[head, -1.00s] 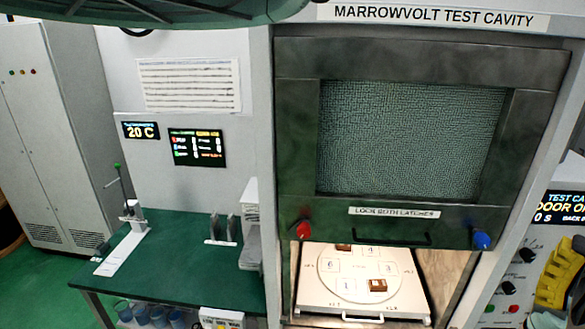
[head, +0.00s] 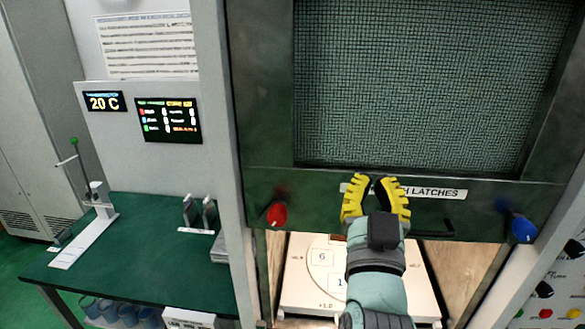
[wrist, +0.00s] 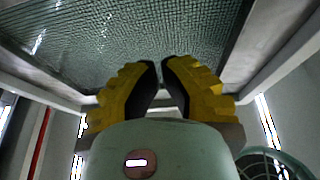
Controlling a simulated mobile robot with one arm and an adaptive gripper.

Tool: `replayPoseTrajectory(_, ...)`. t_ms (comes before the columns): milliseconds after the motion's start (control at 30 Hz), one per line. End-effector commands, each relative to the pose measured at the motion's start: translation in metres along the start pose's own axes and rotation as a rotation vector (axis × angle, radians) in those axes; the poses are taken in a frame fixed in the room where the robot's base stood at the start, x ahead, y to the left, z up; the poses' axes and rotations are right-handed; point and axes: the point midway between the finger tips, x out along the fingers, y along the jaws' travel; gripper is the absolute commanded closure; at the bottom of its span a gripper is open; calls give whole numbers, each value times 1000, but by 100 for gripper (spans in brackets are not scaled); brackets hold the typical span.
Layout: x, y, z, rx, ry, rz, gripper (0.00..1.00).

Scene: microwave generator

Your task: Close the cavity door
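The cavity door (head: 400,90) is a dark grey frame with a green mesh window. It is raised, and the cavity below it is open. A label, partly covered by my gripper, runs along its lower edge, with a red latch knob (head: 277,213) at left and a blue one (head: 522,229) at right. Contact cannot be told.
A white tray with a round plate (head: 312,275) shows in the open cavity under the door. A green bench (head: 150,250) with fixtures stands at left. A control panel (head: 560,275) is at the right edge.

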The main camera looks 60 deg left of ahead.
Motion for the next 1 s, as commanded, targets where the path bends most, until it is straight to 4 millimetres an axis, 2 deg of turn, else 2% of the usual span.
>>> replayPoseTrajectory(33, -4, -6, 8, 2, -26, -23, 100)
replayPoseTrajectory(167, -6, -9, 14, 1, -56, -39, 100)
replayPoseTrajectory(367, 7, -10, 14, 1, -55, -37, 100)
replayPoseTrajectory(667, 44, -9, 13, -3, -53, -33, 100)
replayPoseTrajectory(1000, 94, -11, 13, -1, -55, -34, 100)
